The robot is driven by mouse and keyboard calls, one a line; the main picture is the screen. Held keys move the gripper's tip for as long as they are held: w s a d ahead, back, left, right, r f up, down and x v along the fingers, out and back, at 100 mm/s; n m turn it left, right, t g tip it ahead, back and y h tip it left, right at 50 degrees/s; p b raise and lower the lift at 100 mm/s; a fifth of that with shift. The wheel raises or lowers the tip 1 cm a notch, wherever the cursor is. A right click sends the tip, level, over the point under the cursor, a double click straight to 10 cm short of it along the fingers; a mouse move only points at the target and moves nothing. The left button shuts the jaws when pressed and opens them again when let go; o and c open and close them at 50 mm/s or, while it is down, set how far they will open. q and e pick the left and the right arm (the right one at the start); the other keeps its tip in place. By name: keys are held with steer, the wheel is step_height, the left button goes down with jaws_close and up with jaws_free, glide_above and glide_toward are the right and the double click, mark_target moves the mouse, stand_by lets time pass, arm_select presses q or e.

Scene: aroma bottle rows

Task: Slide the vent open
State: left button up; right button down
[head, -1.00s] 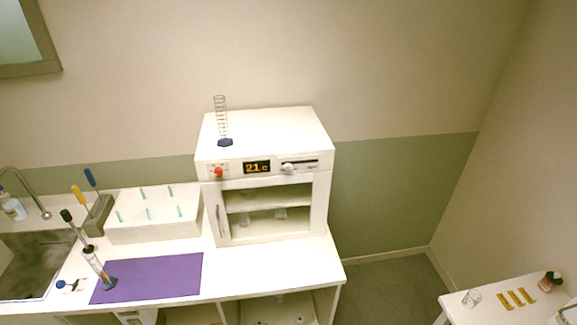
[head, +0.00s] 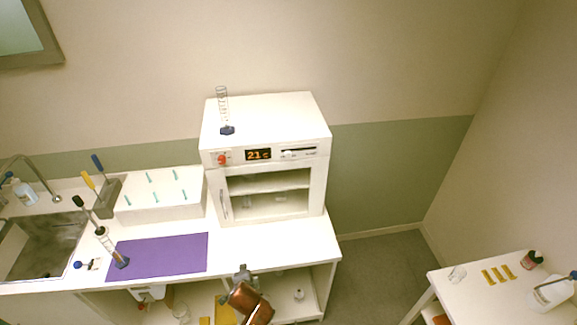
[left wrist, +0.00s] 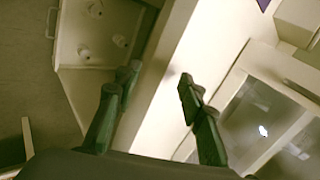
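The white oven (head: 265,122) stands on the counter, with a display reading 21 on its front panel. The vent slider is a small white knob (head: 288,155) at the left end of a dark slot (head: 300,150), right of the display. My left gripper (head: 241,272) is low in front of the counter edge, below the oven and apart from it. In the left wrist view its dark fingers (left wrist: 158,76) are spread and empty, with the oven's glass door (left wrist: 265,125) to the right. The vent does not show in that view. My right gripper is out of view.
A glass cylinder (head: 224,110) stands on the oven top. A purple mat (head: 160,256), a white rack (head: 160,205) and a sink (head: 45,245) are to the left. A side table (head: 455,288) is at the right. Air before the oven panel is clear.

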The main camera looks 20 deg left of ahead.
arm_select(q)
steer(key=w+d+r+m+t+y+p, duration=0.15)
steer(key=w+r+m, duration=0.25)
steer(key=w+r, duration=0.4)
steer(key=w+d+r+m+t+y, duration=0.1)
steer(key=w+d+r+m+t, duration=0.2)
steer(key=w+r, duration=0.5)
steer(key=m+t+y, duration=0.2)
steer(key=m+t, duration=0.2)
steer(key=m, duration=0.5)
glide_toward(288, 156)
steer(key=p+x, duration=0.2)
steer(key=x, duration=0.6)
steer(key=shift+w+r, duration=0.15)
steer(key=shift+w, duration=0.05)
steer(key=shift+a, duration=0.1)
steer(key=shift+c, duration=0.5)
jaws_close()
